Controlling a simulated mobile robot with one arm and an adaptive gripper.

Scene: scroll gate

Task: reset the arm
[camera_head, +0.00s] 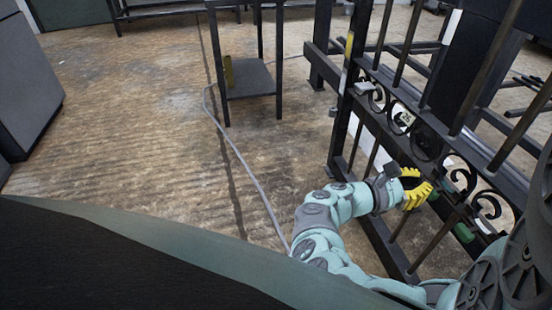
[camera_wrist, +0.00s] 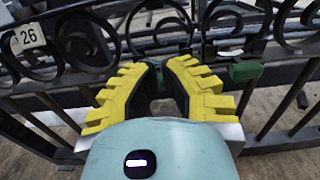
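My gripper (camera_head: 415,187) has yellow ridged fingers and is at the end of my teal arm, in front of the black metal gate (camera_head: 431,120) in the head view. In the wrist view my gripper (camera_wrist: 158,72) points at the gate's scrollwork (camera_wrist: 85,42). A green block (camera_wrist: 245,71) is on the gate's rail just right of the fingertips. A white tag reading 26 (camera_wrist: 27,38) is on the scrollwork at the left. Whether the fingers touch the gate is unclear.
A small black table (camera_head: 250,78) stands at the back with a yellowish object on its shelf. A grey cable (camera_head: 243,160) runs along the floor. A grey cabinet (camera_head: 25,75) stands at the left. The brown floor between is open.

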